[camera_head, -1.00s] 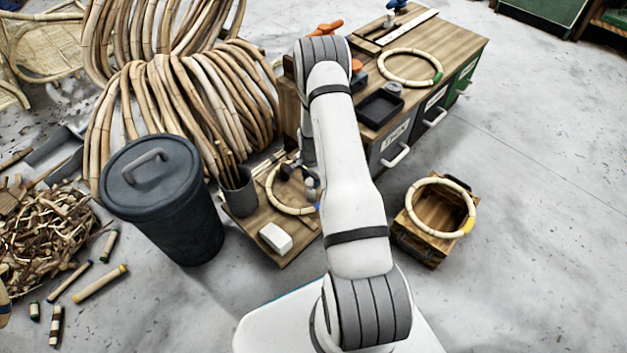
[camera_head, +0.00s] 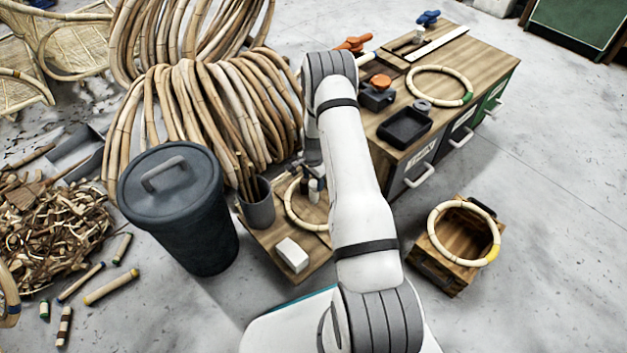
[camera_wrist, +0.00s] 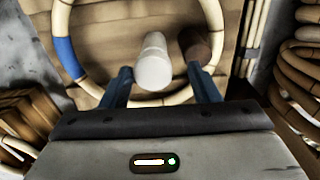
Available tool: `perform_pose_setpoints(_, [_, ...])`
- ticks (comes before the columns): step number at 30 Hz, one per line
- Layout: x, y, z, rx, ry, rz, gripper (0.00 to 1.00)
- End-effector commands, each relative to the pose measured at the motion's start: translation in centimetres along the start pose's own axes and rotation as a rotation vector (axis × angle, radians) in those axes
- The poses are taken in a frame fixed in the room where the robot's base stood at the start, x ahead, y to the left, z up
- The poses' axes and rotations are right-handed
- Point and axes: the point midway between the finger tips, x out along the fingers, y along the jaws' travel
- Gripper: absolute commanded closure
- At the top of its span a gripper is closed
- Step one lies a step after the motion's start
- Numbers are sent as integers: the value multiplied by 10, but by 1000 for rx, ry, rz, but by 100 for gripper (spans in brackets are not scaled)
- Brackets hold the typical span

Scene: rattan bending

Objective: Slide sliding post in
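A low wooden board (camera_head: 264,236) stands on the floor in front of me, with a rattan ring (camera_head: 297,212) on it; the ring's blue band (camera_wrist: 66,58) shows in the wrist view. Inside the ring are a pale round-topped post (camera_wrist: 153,64) and a dark brown post (camera_wrist: 197,47). I cannot tell which one is the sliding post. My gripper (camera_wrist: 162,82) is open, its two blue-grey fingers apart. The pale post shows between them, and the brown post is beside the right fingertip. I cannot tell whether either finger touches a post. In the head view my arm partly hides this area.
A white block (camera_head: 292,254) and a grey cup of sticks (camera_head: 257,205) stand on the board. A lidded dark bin (camera_head: 180,215) is to the left, and rattan coils (camera_head: 205,120) are behind. A wooden cabinet (camera_head: 490,60) and a crate (camera_head: 440,275) stand to the right.

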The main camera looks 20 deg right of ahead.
Motion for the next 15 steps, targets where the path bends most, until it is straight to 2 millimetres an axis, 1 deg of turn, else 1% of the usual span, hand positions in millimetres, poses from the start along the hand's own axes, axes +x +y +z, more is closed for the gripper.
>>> perform_pose_setpoints(8, [-2, 1, 1, -2, -2, 4, 42])
perform_pose_setpoints(11, [-12, 1, 1, -2, -2, 3, 42])
perform_pose_setpoints(15, [-37, 0, 0, -1, -1, 2, 42])
